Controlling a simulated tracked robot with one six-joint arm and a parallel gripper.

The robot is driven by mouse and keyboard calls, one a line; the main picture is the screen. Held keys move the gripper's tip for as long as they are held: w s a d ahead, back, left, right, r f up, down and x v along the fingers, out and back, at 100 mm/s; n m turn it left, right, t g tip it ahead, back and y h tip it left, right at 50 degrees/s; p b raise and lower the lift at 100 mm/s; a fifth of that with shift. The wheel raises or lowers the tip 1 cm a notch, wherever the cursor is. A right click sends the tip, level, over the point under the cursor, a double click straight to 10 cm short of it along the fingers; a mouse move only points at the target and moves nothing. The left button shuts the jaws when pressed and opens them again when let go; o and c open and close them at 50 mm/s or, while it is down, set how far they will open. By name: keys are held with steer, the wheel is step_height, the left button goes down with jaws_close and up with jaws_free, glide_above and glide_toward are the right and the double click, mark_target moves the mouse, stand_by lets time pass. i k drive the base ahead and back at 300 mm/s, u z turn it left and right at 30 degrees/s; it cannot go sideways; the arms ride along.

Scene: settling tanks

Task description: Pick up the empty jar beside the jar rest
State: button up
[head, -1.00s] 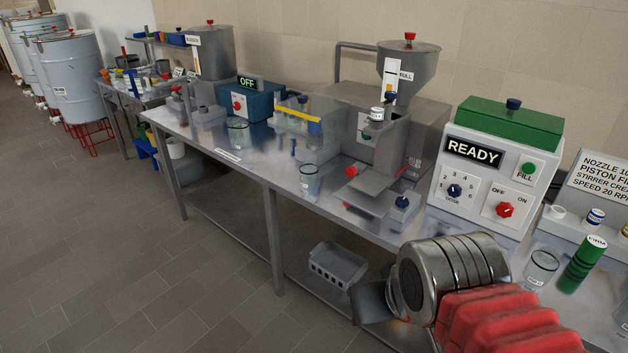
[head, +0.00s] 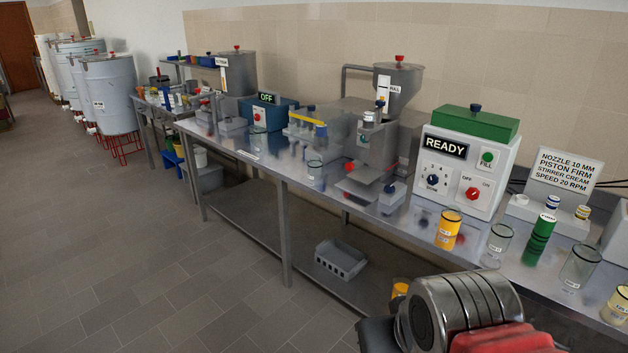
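A clear, empty-looking glass jar (head: 315,172) stands upright on the steel bench, just left of the filling machine with the hopper. The flat grey plate (head: 358,193) low at the front of that machine may be the jar rest; I cannot tell for sure. Another clear jar (head: 496,243) with a small label stands on the bench right of the yellow jar, and one more (head: 578,266) stands farther right. My gripper (head: 376,335) is at the bottom edge, low in front of the bench and away from these jars. Its fingertips are hidden or cut off.
The bench (head: 240,158) runs along the wall. A yellow jar (head: 448,230), a green stack (head: 539,240) and the READY control box (head: 464,165) crowd its right part. A grey crate (head: 340,260) sits on the lower shelf. The floor (head: 130,250) at left is clear.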

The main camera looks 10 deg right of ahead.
mark_target(315, 164)
steer(key=k, duration=0.3)
steer(key=u, duration=0.25)
steer(key=i, duration=0.5)
steer(key=u, duration=0.65)
steer(key=i, duration=1.5)
steer(key=z, duration=0.6)
steer(key=i, duration=1.1)
steer(key=z, duration=0.2)
